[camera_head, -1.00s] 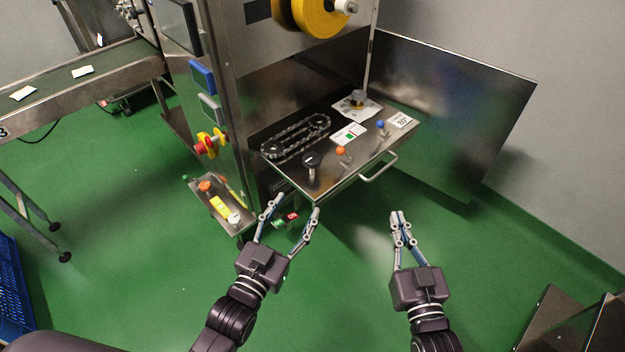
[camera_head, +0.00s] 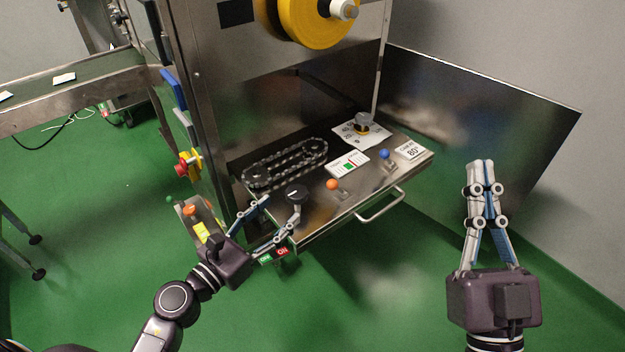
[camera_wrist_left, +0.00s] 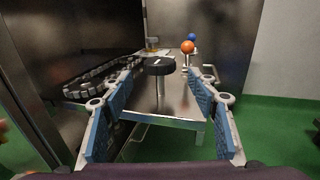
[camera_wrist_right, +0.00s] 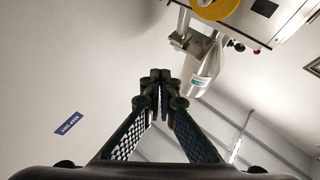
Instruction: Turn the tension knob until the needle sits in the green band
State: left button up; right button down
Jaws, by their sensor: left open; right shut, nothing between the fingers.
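A round black knob with a white mark on top (camera_head: 296,191) stands on a short stem at the near left of the steel shelf. A white gauge card with a green patch (camera_head: 348,164) lies behind it; the needle is too small to read. My left gripper (camera_head: 281,206) is open, its fingers spread at the near side of the black knob. In the left wrist view, the knob (camera_wrist_left: 159,66) sits centred between the fingertips, seemingly just beyond them and untouched. My right gripper (camera_head: 482,164) is shut and empty, raised right of the shelf, and faces the wall in its wrist view (camera_wrist_right: 160,75).
The steel shelf (camera_head: 330,210) also carries a chain loop (camera_head: 285,163), an orange-knobbed lever (camera_head: 333,185), a blue-knobbed lever (camera_head: 385,155), a yellow-black knob (camera_head: 362,124) on a scale card, and an 80° card (camera_head: 411,150). A handle (camera_head: 380,207) juts from its front.

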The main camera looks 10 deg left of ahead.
aim_at(289, 201)
pick_arm(q)
jog(key=shift+w+d, duration=0.2)
jog(key=shift+w, duration=0.4)
jog(key=x, duration=0.5)
jog(key=shift+p, duration=0.35)
jog(key=shift+w+d, duration=0.3)
jog(key=shift+w, duration=0.3)
pick_arm(e)
jog(key=shift+w+a+f+g, duration=0.1)
jog(key=shift+w+f+g, duration=0.2)
jog(key=shift+f, duration=0.2)
jog(key=shift+w+f+g, duration=0.2)
jog(key=shift+f+g, duration=0.15)
jog(key=shift+f, duration=0.15)
jog(key=shift+w+a+f+g, duration=0.1)
jog(key=shift+w+f+g, duration=0.2)
jog(key=shift+f, duration=0.2)
pick_arm(q)
jog(key=shift+c, duration=0.6)
jog(key=c, duration=1.1)
pick_arm(e)
jog(key=shift+d, duration=0.1)
jog(key=shift+s, duration=0.1)
